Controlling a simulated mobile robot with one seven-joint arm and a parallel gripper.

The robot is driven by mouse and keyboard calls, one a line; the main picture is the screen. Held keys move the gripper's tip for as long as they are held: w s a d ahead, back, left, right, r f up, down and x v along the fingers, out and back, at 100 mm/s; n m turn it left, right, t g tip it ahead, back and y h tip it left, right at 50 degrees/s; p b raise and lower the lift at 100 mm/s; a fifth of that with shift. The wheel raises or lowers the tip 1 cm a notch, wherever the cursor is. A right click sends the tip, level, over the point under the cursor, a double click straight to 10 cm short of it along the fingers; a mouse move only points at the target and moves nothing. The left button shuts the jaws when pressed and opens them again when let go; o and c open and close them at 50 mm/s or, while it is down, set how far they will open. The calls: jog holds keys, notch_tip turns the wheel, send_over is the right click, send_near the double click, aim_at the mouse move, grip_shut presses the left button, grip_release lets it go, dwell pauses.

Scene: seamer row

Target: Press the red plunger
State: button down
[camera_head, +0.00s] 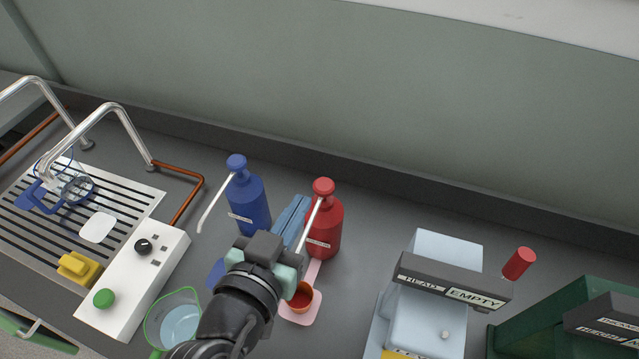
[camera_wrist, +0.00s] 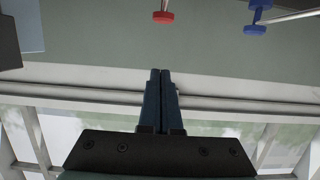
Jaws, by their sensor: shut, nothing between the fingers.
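The red pump bottle (camera_head: 325,226) stands on the dark counter, with a round red plunger (camera_head: 323,186) on top and a pale spout slanting down toward the front. In the wrist view the red plunger (camera_wrist: 163,17) shows at the top edge, beyond my fingertips and apart from them in the picture. My gripper (camera_head: 301,201) has its two blue fingers together, with nothing between them. In the head view they lie between the blue bottle and the red one, partly behind the red bottle's spout. My fingertips (camera_wrist: 160,72) point toward the wall.
A blue pump bottle (camera_head: 248,203) stands left of the red one. A small orange cup (camera_head: 301,296) sits on a pink base below the red spout. A pale machine marked EMPTY (camera_head: 434,325), with a red-ended lever (camera_head: 519,263), stands right. A green-handled jug (camera_head: 172,321) is front left.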

jog(key=p, duration=0.3)
send_over(320, 200)
notch_tip(320, 200, down, 2)
jog(key=shift+w+f, duration=0.1)
notch_tip(320, 200, down, 3)
jog(key=shift+f, duration=0.65)
